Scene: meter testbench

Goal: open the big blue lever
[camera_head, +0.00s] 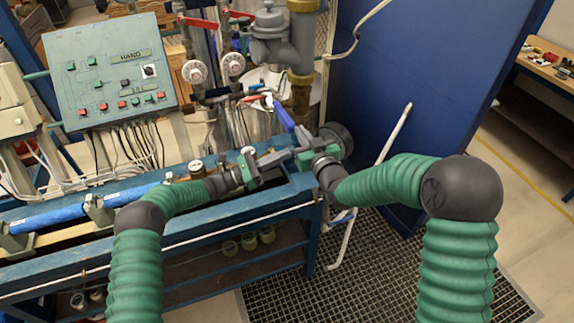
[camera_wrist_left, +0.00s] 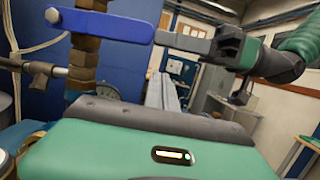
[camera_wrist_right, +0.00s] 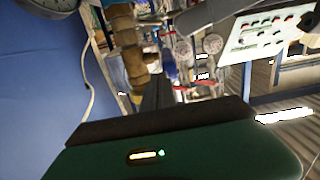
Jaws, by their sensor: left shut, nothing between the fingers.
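The big blue lever (camera_head: 284,116) slants beside the brown-and-grey pipe, right of the table's middle. In the left wrist view the lever (camera_wrist_left: 105,25) is a flat blue bar running right from a bolt. My right gripper (camera_head: 299,132) has its fingers together by the lever's near end. In the left wrist view its grey fingers (camera_wrist_left: 160,38) line up with the lever's free end; I cannot tell whether they touch. My left gripper (camera_head: 291,153) is shut and empty, lower than the lever and left of my right gripper.
A green control panel (camera_head: 108,75) and two round gauges (camera_head: 195,72) stand at the back left. Red-handled valves (camera_head: 198,22) sit above the gauges. A blue wall panel (camera_head: 420,90) bounds the right side. The blue bench (camera_head: 200,237) lies below both grippers.

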